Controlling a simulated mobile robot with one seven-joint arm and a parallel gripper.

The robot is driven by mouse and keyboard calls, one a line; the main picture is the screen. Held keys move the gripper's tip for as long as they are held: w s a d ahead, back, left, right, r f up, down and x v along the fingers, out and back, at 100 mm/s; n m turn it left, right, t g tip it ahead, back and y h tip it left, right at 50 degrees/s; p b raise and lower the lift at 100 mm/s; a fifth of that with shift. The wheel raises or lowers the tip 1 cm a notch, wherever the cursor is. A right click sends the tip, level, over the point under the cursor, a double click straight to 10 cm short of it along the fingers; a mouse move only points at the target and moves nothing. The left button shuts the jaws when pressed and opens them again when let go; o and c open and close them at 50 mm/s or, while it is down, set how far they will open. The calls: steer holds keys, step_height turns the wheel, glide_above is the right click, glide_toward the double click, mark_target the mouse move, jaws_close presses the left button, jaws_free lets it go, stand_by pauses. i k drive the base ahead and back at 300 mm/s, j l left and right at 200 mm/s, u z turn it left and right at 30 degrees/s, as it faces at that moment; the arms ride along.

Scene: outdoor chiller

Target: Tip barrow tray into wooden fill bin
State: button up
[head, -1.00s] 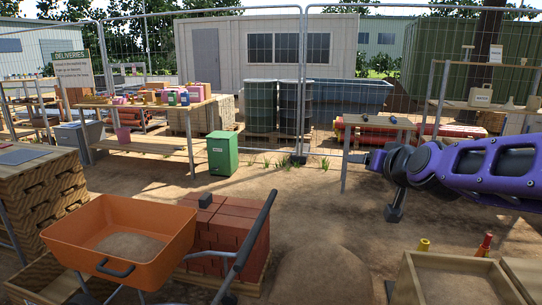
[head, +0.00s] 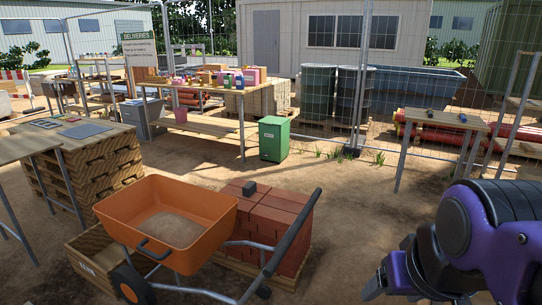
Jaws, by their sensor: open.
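The orange barrow tray (head: 215,236) sits level on its grey frame, with a patch of sand (head: 172,229) inside and a dark handle on its near wall. The barrow's wheel (head: 132,287) is at the lower left; its dark-gripped handle bar (head: 292,232) rises to the right. A low wooden bin (head: 88,268) with a small label stands left of and partly behind the tray, its inside mostly hidden. My gripper (head: 384,281) is open at the lower right, well right of the barrow and touching nothing visible; its fingers are only partly clear.
A red brick stack (head: 270,222) stands close behind the barrow's handles. Wooden pallets (head: 95,165) are stacked at left. A green box (head: 274,139) and a wooden bench (head: 215,125) stand farther back before a mesh fence. Bare ground lies between the bricks and my arm.

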mark_target(120, 213)
steer(key=u, duration=1.45)
